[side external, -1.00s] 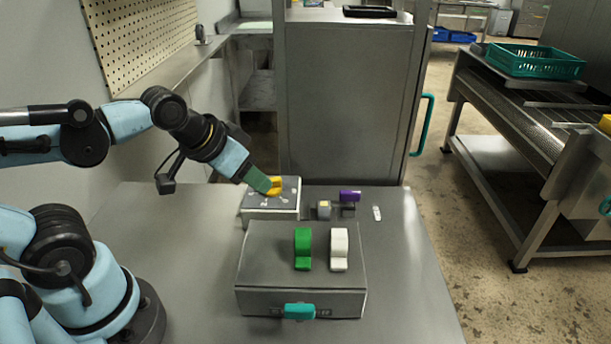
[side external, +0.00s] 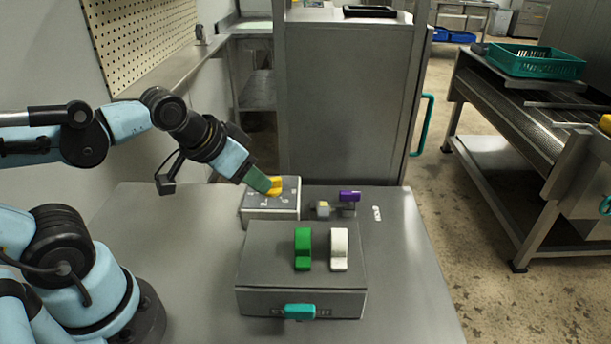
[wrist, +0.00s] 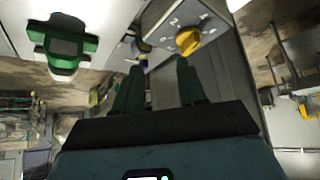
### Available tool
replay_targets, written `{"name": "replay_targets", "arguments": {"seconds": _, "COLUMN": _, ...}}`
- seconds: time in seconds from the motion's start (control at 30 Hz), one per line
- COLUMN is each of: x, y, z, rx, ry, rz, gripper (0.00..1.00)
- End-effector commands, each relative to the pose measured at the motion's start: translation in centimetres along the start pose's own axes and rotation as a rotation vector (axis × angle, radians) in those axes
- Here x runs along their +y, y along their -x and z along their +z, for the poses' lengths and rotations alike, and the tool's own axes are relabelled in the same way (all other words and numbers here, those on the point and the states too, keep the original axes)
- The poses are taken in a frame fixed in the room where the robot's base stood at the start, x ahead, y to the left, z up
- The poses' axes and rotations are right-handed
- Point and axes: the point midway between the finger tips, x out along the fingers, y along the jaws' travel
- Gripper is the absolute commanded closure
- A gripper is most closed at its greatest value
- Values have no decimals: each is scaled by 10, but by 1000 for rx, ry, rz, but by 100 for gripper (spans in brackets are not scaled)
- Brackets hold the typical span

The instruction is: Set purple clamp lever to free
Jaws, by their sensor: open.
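The purple clamp lever (side external: 350,196) lies roughly level on top of a small grey clamp (side external: 325,210) behind the grey box. A dull yellow patch shows on the clamp's left part. My gripper (side external: 272,188) is to the left of the clamp, at the white-sided box with the yellow knob (side external: 278,184), apart from the purple lever. In the wrist view my gripper (wrist: 158,80) has its two green fingers spread with nothing between them. A small dark purple patch (wrist: 143,62), likely the lever, shows beyond the fingers, partly hidden and too small to read its setting.
A grey box (side external: 265,262) with a green lever (side external: 303,248), a white lever (side external: 339,248) and a teal handle (side external: 299,311) stands in front of the clamp. A small white tag (side external: 376,213) lies to its right. Bare table lies at the right edge.

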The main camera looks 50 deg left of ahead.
Motion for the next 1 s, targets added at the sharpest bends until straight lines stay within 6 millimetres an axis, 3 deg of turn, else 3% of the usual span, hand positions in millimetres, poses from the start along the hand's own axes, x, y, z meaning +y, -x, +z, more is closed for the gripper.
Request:
{"name": "replay_targets", "arguments": {"seconds": 0.23, "x": 0, "y": 0, "z": -2, "rx": -3, "ry": -4, "rz": 0, "gripper": 58}}
{"name": "replay_targets", "arguments": {"seconds": 0.37, "x": 2, "y": 3, "z": -15, "rx": -33, "ry": -40, "rz": 5, "gripper": 58}}
{"name": "replay_targets", "arguments": {"seconds": 0.67, "x": 16, "y": 1, "z": -81, "rx": -196, "ry": -246, "rz": 43, "gripper": 58}}
{"name": "replay_targets", "arguments": {"seconds": 1.0, "x": 38, "y": -32, "z": -143, "rx": -388, "ry": -495, "rz": 120, "gripper": 58}}
